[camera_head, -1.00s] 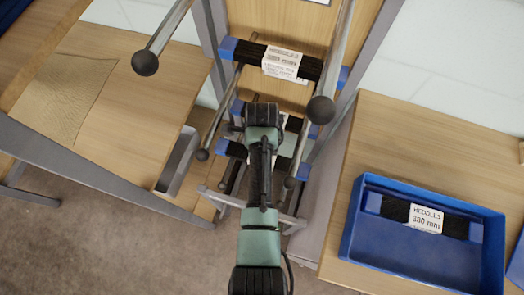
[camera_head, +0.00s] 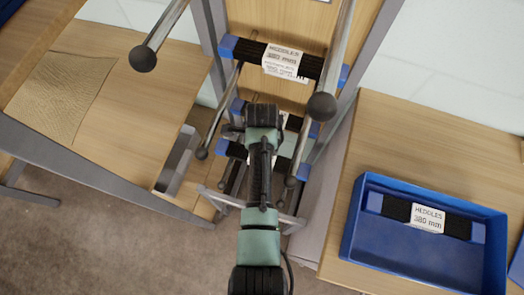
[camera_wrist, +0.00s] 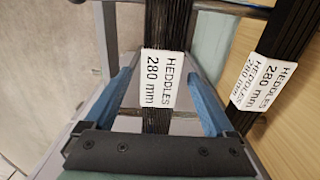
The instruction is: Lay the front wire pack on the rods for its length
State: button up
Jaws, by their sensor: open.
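A black wire pack (camera_wrist: 158,112) with a white "HEDDLES 280 mm" label runs between the fingers of my gripper (camera_wrist: 160,80) in the wrist view. The two blue fingers are open, one on each side of the pack with gaps between. In the head view my arm covers the middle of the nearest pack; its blue ends (camera_head: 222,147) and (camera_head: 303,172) show on both sides. A second pack's blue end (camera_head: 237,107) shows just behind. The rear pack (camera_head: 318,67) lies across the rods (camera_head: 334,65), with white labels. My fingertips are hidden in the head view.
Ball-ended rods (camera_head: 143,58) stick out towards me on both sides of my arm. A blue tray (camera_head: 400,262) holding a "HEDDLES 380 mm" pack (camera_head: 396,208) sits on the right table. The left table (camera_head: 150,95) carries a brown sheet (camera_head: 62,95).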

dwell(0.4)
jog(key=r+p, duration=0.1)
jog(key=r, duration=0.1)
jog(key=r+p, duration=0.2)
jog(key=shift+s+r, duration=0.2)
jog(key=shift+r, duration=0.15)
jog(key=s+a+p, duration=0.4)
jog(key=s+p, duration=0.3)
jog(key=s, duration=0.7)
jog(key=s+a+p, duration=0.5)
jog(key=s+p, duration=0.3)
jog(key=s, duration=0.6)
jog(key=shift+a+r, duration=0.1)
